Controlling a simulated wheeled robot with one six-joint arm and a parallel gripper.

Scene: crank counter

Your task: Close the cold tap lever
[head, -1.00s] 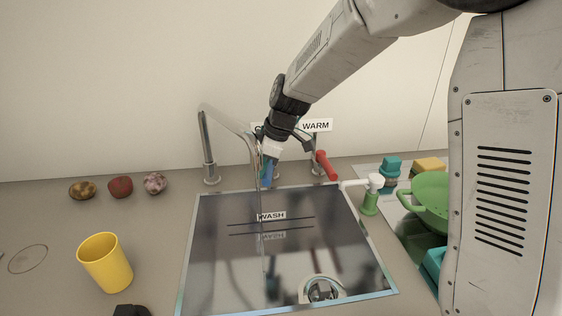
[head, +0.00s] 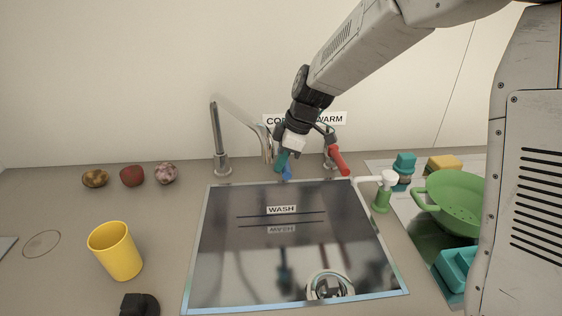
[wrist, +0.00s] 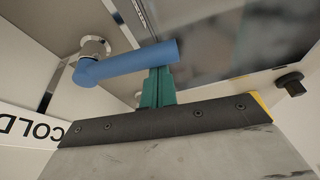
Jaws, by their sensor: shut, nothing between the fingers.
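The blue lever (head: 288,173) under the COLD sign (head: 273,121) is mostly hidden behind my gripper (head: 282,162) in the head view. In the wrist view the blue lever (wrist: 125,65) runs from its round metal mount (wrist: 95,46) at left to its free end. My gripper's teal fingers (wrist: 160,84) are shut and empty. Their tips are up against the lever's side near its free end and look to be touching it. The red lever (head: 338,161) under the WARM sign (head: 331,118) is to the right.
The sink (head: 202,240) lies in front. A green soap dispenser (head: 382,197) and green colander (head: 455,200) are at right. A yellow cup (head: 115,251) stands at left.

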